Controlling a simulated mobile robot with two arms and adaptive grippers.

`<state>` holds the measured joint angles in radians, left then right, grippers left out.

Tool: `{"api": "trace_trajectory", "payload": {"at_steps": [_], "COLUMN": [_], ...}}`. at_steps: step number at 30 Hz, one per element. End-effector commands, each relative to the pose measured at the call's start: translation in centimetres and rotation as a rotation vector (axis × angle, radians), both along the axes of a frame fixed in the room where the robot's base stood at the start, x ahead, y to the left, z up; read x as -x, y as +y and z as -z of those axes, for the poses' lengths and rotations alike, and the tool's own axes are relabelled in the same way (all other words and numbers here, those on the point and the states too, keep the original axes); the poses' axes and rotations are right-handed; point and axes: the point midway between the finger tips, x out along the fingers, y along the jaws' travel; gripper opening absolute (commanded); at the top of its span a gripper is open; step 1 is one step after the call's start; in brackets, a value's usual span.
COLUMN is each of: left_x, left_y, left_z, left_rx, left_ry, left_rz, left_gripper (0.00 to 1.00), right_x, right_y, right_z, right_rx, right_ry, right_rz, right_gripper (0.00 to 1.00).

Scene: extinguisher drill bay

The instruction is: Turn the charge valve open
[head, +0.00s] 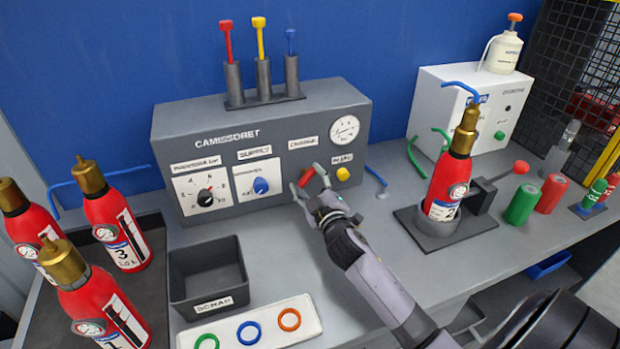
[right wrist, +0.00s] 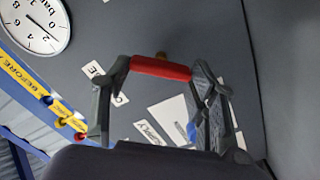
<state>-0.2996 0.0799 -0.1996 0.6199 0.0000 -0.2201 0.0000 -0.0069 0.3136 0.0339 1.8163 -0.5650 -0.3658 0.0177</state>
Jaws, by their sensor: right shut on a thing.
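The charge valve's red handle (head: 307,177) is on the front of the grey CAMISSORET panel (head: 180,128), below the CHARGE label (head: 303,142). My right gripper (head: 309,179) is at the panel with one finger at each end of the handle, shut on it. In the right wrist view the red handle (right wrist: 160,68) spans between the two fingertips (right wrist: 162,72). In the head view the handle slants slightly, and the fingers partly hide its mount. My left gripper is not in view.
The pressure gauge (head: 345,129), yellow button (head: 343,174) and blue supply knob (head: 261,186) sit close around the handle. A red extinguisher (head: 449,183) stands in a holder to the right. A dark scrap bin (head: 207,270) and ring tray (head: 262,333) are in front.

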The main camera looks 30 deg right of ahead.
Motion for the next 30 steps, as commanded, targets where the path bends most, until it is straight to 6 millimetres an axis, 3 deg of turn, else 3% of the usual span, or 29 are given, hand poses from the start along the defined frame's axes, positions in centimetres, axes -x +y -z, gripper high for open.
{"api": "trace_trajectory", "payload": {"at_steps": [18, 30], "left_x": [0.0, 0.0], "left_y": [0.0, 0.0], "left_z": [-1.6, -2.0], "left_rx": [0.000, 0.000], "left_ry": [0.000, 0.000], "left_rz": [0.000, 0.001], "left_gripper": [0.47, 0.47], "right_x": [0.0, 0.0], "right_y": [0.1, 0.2], "right_z": [0.1, 0.3], "right_rx": [0.531, 0.704], "right_ry": [0.126, 0.168], "right_rz": [-0.002, -0.002], "right_gripper": [0.25, 0.25]}}
